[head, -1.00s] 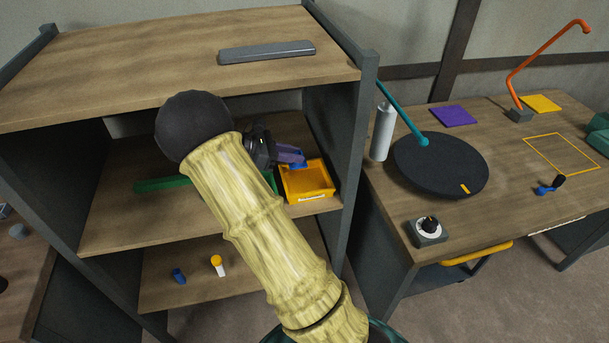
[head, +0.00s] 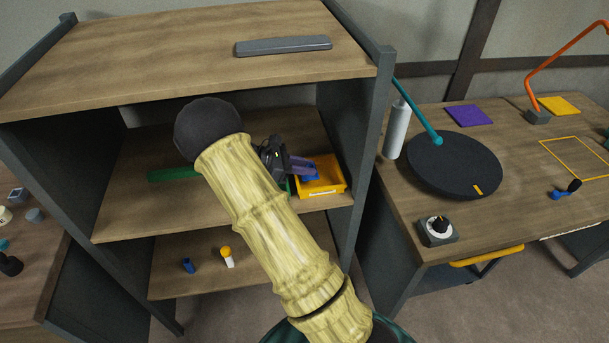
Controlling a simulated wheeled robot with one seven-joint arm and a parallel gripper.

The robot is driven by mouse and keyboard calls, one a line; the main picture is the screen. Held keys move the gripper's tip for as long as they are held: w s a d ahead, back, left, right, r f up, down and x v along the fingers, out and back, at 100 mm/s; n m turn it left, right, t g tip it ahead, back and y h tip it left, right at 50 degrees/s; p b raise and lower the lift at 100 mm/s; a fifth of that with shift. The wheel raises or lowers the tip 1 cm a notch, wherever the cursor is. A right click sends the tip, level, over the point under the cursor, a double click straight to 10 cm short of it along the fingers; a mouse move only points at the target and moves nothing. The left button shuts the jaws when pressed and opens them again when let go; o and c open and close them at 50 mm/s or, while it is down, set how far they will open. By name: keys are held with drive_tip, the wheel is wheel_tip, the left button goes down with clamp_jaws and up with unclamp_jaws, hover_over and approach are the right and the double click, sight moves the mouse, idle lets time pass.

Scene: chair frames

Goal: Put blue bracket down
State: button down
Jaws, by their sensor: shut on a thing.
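The blue bracket (head: 310,177) shows only as a small patch of blue at the tips of my gripper (head: 304,168), whose purple fingers are shut on it. The fingers hide much of it. It is at the left part of the yellow tray (head: 325,193) on the middle shelf, over or inside it. I cannot tell whether the bracket touches the tray floor. My sleeved arm covers the area left of the tray.
A green object (head: 168,175) lies behind my arm on the shelf. A grey bar (head: 283,46) lies on the top board (head: 150,60). The shelf's right side panel (head: 362,130) stands close to the tray. A desk with a dark turntable (head: 455,165) is at the right.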

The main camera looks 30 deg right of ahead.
sight(304, 177)
drive_tip(key=shift+f, duration=1.8)
drive_tip(key=c, duration=1.3)
unclamp_jaws()
drive_tip(key=b+v, duration=0.1)
drive_tip(key=v, duration=1.1)
drive_tip(key=shift+s, duration=0.1)
